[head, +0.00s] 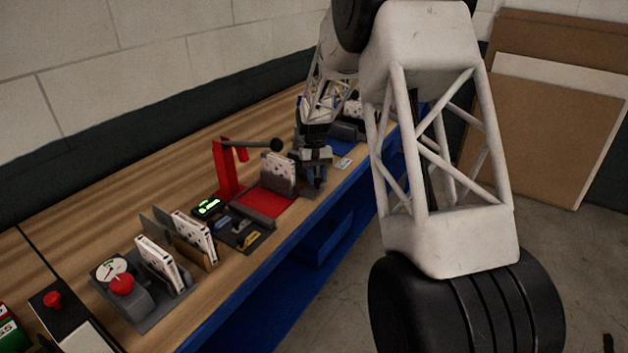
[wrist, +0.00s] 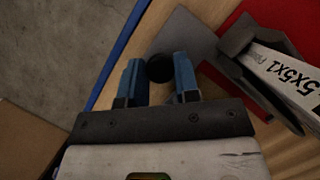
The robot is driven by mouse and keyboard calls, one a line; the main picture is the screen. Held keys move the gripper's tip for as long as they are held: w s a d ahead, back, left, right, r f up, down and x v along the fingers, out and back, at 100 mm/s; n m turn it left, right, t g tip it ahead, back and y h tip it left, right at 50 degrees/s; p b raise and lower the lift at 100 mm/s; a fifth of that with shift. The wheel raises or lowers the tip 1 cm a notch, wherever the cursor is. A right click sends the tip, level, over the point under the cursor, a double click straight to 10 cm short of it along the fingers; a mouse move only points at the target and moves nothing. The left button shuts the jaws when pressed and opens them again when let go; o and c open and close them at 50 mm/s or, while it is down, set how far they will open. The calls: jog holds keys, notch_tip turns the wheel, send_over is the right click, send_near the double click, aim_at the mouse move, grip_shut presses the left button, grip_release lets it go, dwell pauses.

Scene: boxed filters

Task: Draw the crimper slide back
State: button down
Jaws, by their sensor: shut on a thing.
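The crimper shows in the head view as a red stand (head: 226,168) with a black-tipped lever over a red plate (head: 266,203). A white boxed filter (head: 281,172) stands upright at its far end. In the wrist view the box (wrist: 288,78) sits in a dark grey holder (wrist: 237,40), beside a flat grey plate (wrist: 183,38) and the red surface. My gripper (head: 317,178), at the right end of the crimper, has its blue fingers shut on a round black knob (wrist: 159,69). In the head view the knob is hidden by the gripper.
Left of the crimper are a green-lit display (head: 207,207), a dark tool tray (head: 238,236) and a rack with white boxes (head: 157,264).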

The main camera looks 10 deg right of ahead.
jog(key=shift+w+d+r, duration=0.1)
jog(key=shift+w+d, duration=0.05)
jog(key=c, duration=1.2)
grip_release()
jog(key=o, duration=0.3)
jog(key=shift+o, duration=0.2)
jog(key=shift+r, duration=0.1)
jog(key=v, duration=0.7)
jog(key=shift+r, duration=0.3)
